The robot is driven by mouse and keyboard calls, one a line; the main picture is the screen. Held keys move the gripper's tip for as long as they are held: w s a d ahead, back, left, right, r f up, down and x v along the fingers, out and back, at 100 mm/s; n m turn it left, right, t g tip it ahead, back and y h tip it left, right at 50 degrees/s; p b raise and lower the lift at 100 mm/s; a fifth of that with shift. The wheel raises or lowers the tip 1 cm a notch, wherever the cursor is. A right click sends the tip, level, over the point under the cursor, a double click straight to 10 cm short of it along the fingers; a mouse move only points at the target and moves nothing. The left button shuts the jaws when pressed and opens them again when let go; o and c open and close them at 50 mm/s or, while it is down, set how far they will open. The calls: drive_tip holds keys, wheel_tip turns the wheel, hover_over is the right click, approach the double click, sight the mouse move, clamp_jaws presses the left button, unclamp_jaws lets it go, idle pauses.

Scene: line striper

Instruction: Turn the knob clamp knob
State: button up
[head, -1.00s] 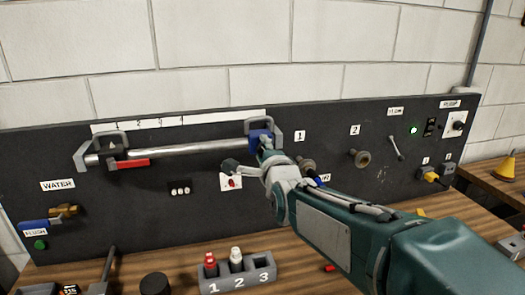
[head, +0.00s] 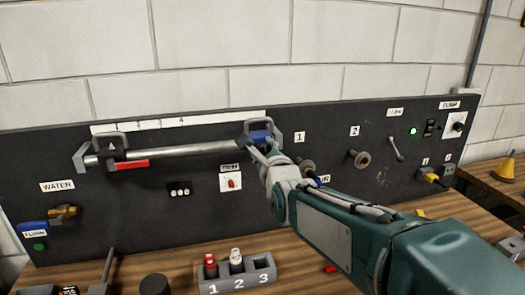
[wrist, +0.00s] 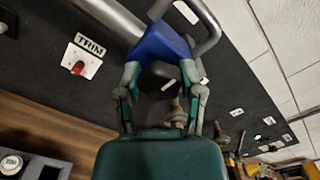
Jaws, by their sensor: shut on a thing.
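The knob clamp (head: 259,134) is blue and sits at the right end of the silvery rail, by the right bracket. In the wrist view the blue clamp body (wrist: 160,45) is just ahead of my gripper (wrist: 160,72). The dark clamp knob (wrist: 156,82) lies between the two fingers, which are shut on it from both sides. In the head view my gripper (head: 256,147) is at the clamp's underside, and the knob is hidden there behind my gripper and arm.
The TRIM switch (head: 231,182) is below. A grey holder (head: 237,285) with bottles stands on the bench.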

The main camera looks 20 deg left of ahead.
drive_tip(key=shift+f, duration=0.45)
drive_tip(key=o, duration=1.1)
drive_tip(key=shift+c, duration=0.2)
drive_tip(key=shift+o, duration=0.6)
drive_tip(key=shift+r, duration=0.15)
drive_tip(key=shift+r, duration=0.1)
drive_tip(key=v, duration=1.1)
drive_tip(key=shift+s, duration=0.4)
drive_tip(key=shift+d, duration=0.15)
